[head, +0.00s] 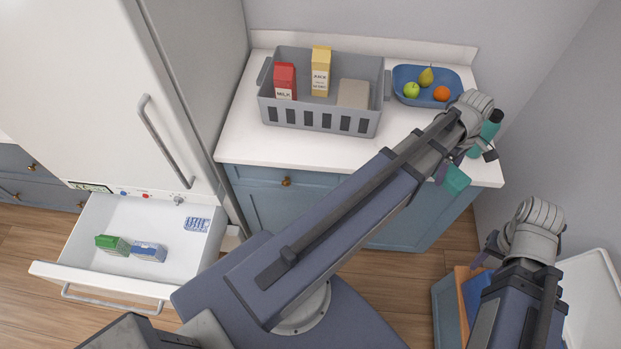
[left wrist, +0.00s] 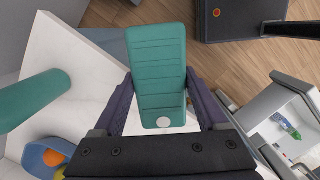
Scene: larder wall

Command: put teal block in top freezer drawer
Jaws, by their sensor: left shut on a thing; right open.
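The teal block (head: 456,180) is held in my left gripper (head: 447,172), off the right front edge of the white counter. In the left wrist view the ribbed teal block (left wrist: 158,62) sits between both fingers of the left gripper (left wrist: 160,98). The freezer drawer (head: 105,282) is pulled open at the lower left. It holds a green box (head: 113,244), a blue and white box (head: 149,252) and a blue-patterned item (head: 197,225). The drawer also shows at the right of the left wrist view (left wrist: 270,133). My right gripper (head: 488,252) is open at the lower right.
A grey crate (head: 320,118) with cartons and a blue fruit tray (head: 430,75) stand on the counter (head: 240,140). A teal bottle (head: 491,128) stands close behind my left wrist. The fridge door (head: 70,90) is shut above the drawer. A white bin (head: 590,290) is at the right.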

